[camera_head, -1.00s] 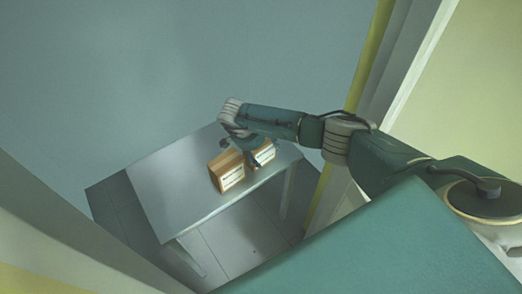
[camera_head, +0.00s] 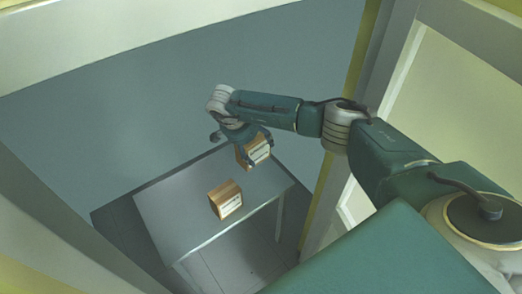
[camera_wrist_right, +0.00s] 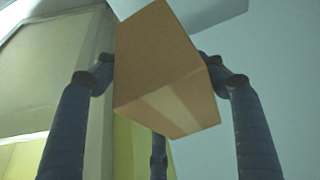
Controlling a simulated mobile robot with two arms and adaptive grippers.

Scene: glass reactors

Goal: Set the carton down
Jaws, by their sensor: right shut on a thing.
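My right gripper (camera_head: 245,150) reaches over the far side of the grey table (camera_head: 175,215) in the head view, shut on a brown carton (camera_head: 260,151) with a pale label. In the right wrist view, the held carton (camera_wrist_right: 165,75) sits tilted between the dark fingers of the gripper. The arm and fingers partly cover the carton in the head view, and I cannot tell how far its underside is from the tabletop. A second, similar carton (camera_head: 226,200) stands on the table, nearer and apart from the held one. My left gripper is not in view.
The tabletop is bare to the left of the standing carton. A yellow-edged door frame (camera_head: 330,165) rises close to the right of the table. A pale beam (camera_head: 130,40) crosses the top of the head view.

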